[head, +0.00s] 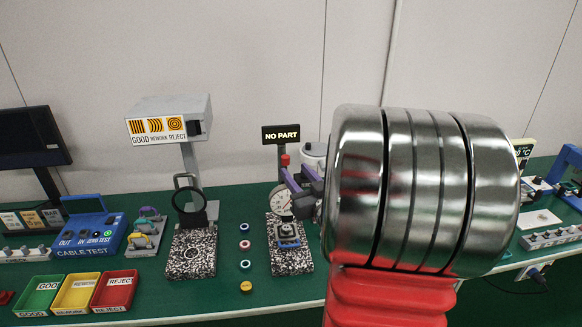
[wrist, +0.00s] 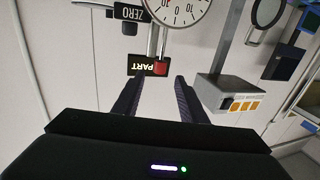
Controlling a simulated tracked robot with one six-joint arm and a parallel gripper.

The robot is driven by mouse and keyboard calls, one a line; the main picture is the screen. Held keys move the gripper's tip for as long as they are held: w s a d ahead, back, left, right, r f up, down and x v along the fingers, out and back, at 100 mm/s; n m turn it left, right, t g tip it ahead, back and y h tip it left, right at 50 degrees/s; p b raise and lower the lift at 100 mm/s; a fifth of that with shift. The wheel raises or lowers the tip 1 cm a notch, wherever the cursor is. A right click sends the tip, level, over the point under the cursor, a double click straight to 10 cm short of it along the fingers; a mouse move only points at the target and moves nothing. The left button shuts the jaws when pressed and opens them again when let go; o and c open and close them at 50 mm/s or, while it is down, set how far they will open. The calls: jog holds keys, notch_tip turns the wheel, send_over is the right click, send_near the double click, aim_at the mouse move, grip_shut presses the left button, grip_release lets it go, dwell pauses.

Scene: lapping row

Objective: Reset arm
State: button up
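My gripper (head: 293,178) shows in the head view just left of my large metallic arm joint, with purple-grey fingers in front of the dial gauge stand. In the wrist view my gripper (wrist: 160,82) has its two dark fingers apart, with nothing seen between them. That view is upside down, with the lit part sign (wrist: 150,66) beyond the fingertips. My arm hides much of the right side of the head view, including most of the wrist.
The dial gauge (head: 281,200) on its speckled base (head: 290,258) is close by the gripper. A "NO PART" sign (head: 282,134) stands behind. Left are a magnifier stand (head: 191,250), a cable tester (head: 92,236) and green (head: 38,296), yellow (head: 76,294) and red (head: 115,291) bins. Small rings (head: 245,244) lie between.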

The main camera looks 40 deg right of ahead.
jog(key=shift+s+a, duration=0.2)
jog(key=shift+s, duration=0.35)
jog(key=s+d+f+m+g+h, duration=0.1)
jog(key=s+d+f+g, duration=0.15)
jog(key=f, duration=0.25)
jog(key=s+d+f+m+g+h, duration=0.1)
jog(key=s+d+f+g, duration=0.1)
jog(key=f+g, duration=0.25)
jog(key=s+a+f+g+y, duration=0.1)
jog(key=s+a+f+g, duration=0.2)
jog(key=s+a, duration=0.15)
jog(key=s+a+r+n+y, duration=0.1)
jog(key=a+r+n+y, duration=0.1)
jog(key=a, duration=0.9)
jog(key=s+a+r+n+g+y, duration=0.1)
jog(key=a+r, duration=0.4)
jog(key=a, duration=0.6)
jog(key=s+a+r+n+y, duration=0.2)
jog(key=s+a+r+y, duration=0.1)
jog(key=a, duration=0.9)
jog(key=shift+s+r+n+y, duration=0.25)
jog(key=shift+r+n+y, duration=0.15)
jog(key=shift+r, duration=0.2)
